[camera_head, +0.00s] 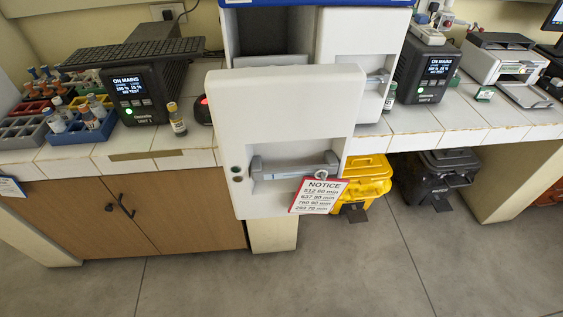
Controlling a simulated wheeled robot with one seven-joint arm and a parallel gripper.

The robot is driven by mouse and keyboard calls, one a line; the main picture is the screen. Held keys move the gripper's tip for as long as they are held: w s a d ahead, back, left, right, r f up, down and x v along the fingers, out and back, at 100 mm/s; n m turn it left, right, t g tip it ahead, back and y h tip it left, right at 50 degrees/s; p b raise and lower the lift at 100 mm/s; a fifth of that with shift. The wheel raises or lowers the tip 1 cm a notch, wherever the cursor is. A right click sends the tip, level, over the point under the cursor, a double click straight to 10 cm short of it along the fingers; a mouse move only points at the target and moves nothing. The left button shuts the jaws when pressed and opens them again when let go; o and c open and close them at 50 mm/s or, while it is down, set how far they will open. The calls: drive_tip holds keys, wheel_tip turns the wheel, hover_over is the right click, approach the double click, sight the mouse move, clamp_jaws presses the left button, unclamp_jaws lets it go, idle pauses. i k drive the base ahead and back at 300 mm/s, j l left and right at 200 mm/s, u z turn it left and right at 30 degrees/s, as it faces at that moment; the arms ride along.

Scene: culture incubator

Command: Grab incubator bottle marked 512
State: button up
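The white incubator (327,45) with a blue top band stands on the counter. Its left door (283,110) is swung open towards me, with a grey bar handle (295,166). The dark opening (273,32) shows above the door; I see no bottle in the visible part. A red-edged notice (318,194) on the door lists 512 with 60 min among several numbers. A small dark bottle (177,122) with a pale label stands on the counter left of the door; its marking is unreadable. Another small bottle (389,97) stands right of the incubator. My gripper is not in view.
The right door (358,62) looks closed. Racks with bottles (82,126) are at the left. Black power units (136,92) and (424,72) stand either side. A yellow case (367,178) and black case (436,172) sit under the counter. The front floor is clear.

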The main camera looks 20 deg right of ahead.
sight(55, 122)
drive_tip(key=i+j+u, duration=0.2)
drive_tip(key=i+j, duration=0.5)
drive_tip(key=i+j+u, duration=0.2)
drive_tip(key=i+j, duration=0.4)
drive_tip(key=i, duration=0.15)
